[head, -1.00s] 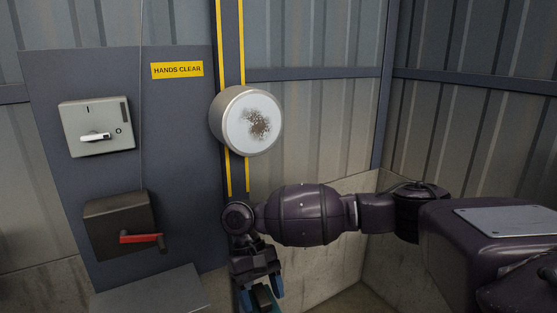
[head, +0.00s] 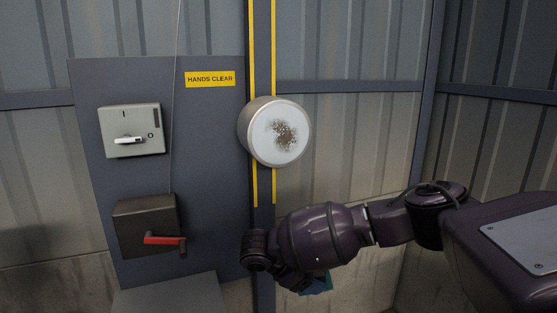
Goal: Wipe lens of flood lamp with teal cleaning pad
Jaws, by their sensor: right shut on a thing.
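The flood lamp (head: 250,122) is a round silver housing on a dark post, with its pale lens (head: 267,150) facing me. A brown speckled smudge (head: 285,134) covers the middle and right of the lens. My right gripper (head: 306,285) is below the lamp, apart from it, and mostly hidden behind my own arm. It is shut on the teal cleaning pad (head: 319,285), of which only a small part shows at the lower edge of the arm. My left gripper is not in view.
Left of the lamp, a dark panel carries a grey switch box (head: 147,118), a yellow HANDS CLEAR sign (head: 210,79) and a dark box with a red handle (head: 163,240). A thin cable (head: 174,110) hangs before the panel. Space around the lens front looks clear.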

